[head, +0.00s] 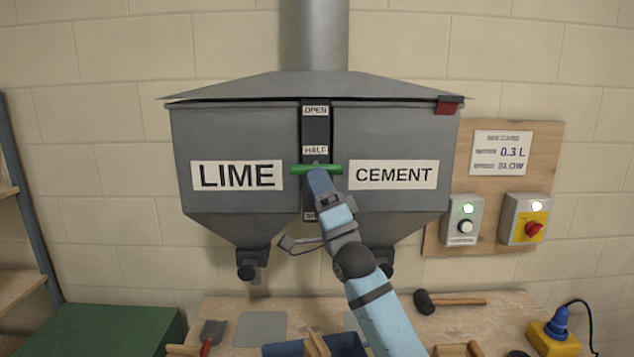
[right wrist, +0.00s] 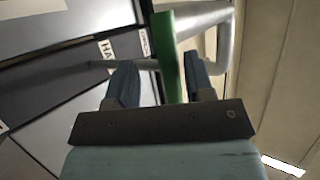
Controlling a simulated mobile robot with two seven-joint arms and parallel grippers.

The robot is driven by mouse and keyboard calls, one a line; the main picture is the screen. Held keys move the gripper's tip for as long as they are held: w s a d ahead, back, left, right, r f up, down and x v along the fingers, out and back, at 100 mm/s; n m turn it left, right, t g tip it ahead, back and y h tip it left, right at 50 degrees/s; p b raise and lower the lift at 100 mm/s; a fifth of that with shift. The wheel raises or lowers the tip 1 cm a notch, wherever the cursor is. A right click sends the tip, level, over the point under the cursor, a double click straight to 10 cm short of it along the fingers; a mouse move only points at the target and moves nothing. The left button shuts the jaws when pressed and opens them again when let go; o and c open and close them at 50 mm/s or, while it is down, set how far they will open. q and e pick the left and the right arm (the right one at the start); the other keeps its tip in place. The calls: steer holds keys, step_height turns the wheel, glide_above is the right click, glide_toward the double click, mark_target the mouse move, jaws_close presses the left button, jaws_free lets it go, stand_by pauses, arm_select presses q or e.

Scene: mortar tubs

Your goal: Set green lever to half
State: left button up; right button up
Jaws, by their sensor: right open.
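The green lever (head: 298,169) is a horizontal bar on the dark slotted strip (head: 316,131) between the lime and cement hoppers. It sits just below the HALF label (head: 315,149), well under the OPEN label (head: 315,111) and above a partly hidden bottom label. My right gripper (head: 319,174) is at the lever and covers its middle in the head view. In the right wrist view the green bar (right wrist: 168,50) stands between the two fingers of my right gripper (right wrist: 161,80), which are apart. My left gripper is not in view.
Lime (head: 236,217) and cement (head: 392,205) hoppers flank the strip, with spouts below. A workbench (head: 470,312) holds a mallet (head: 450,300), a trowel (head: 211,333) and a blue tub (head: 345,343). Switch boxes (head: 464,222) hang on a board at right.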

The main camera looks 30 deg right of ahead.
steer(key=b+v, duration=0.4)
steer(key=v, duration=0.9)
steer(key=shift+f, duration=0.2)
steer(key=shift+w, duration=0.1)
